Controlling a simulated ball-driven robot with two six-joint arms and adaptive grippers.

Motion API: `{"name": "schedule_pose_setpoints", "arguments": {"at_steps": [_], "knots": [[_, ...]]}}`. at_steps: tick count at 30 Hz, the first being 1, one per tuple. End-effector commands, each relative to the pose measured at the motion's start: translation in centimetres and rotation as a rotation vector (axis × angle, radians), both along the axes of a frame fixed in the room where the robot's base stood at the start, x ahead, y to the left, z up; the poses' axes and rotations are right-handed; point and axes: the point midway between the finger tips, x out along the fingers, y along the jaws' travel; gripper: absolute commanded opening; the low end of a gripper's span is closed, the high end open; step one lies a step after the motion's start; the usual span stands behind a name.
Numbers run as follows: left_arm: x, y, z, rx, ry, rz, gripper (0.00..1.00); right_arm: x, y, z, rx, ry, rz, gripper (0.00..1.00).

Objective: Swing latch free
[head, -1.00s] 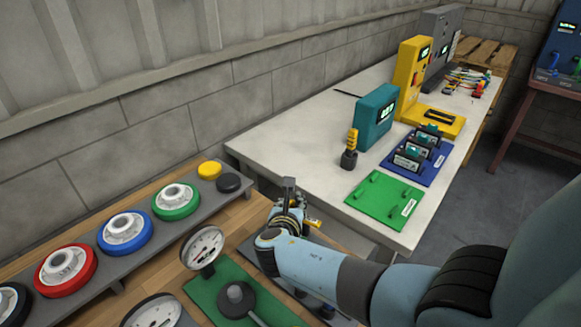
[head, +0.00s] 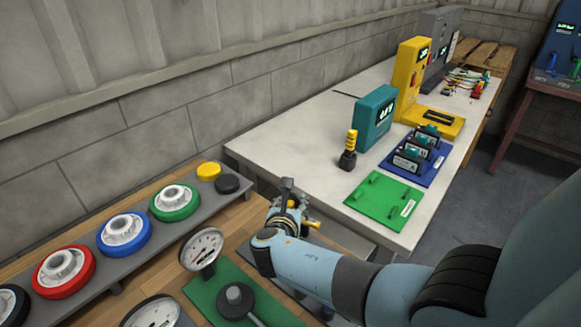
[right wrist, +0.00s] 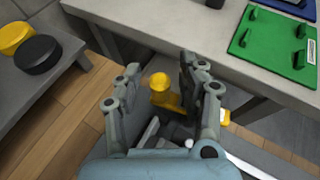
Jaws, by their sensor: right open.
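A yellow latch with a round knob (right wrist: 160,84) sits between the two fingers of my right gripper (right wrist: 160,75) in the right wrist view. The fingers are apart, one on each side of the knob; whether either touches it I cannot tell. In the head view my right gripper (head: 288,198) is over the near bench, and a yellow piece (head: 314,225) shows just right of it. The latch's base and mount are mostly hidden by the gripper and arm. My left gripper is not in view.
A grey rack (head: 137,252) with coloured wheels stands left of the gripper, and a gauge (head: 202,249) and green plate (head: 205,292) lie nearer. The white table (head: 290,150) with a green board (head: 384,200) rises just beyond; its edge is close to the gripper.

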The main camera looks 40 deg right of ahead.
Motion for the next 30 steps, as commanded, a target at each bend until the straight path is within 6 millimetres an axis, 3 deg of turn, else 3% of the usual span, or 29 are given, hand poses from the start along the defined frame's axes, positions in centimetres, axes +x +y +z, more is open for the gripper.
{"name": "schedule_pose_setpoints", "arguments": {"at_steps": [5,15,30], "knots": [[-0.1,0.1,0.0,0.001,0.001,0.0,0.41,-0.7,0.9,0.3,0.002,0.001,0.001,0.41],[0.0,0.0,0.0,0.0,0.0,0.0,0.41,-3.7,5.0,2.4,0.004,0.0,0.0,0.41],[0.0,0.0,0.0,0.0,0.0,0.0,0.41,-4.1,5.6,2.8,0.0,0.0,0.0,0.41]]}}
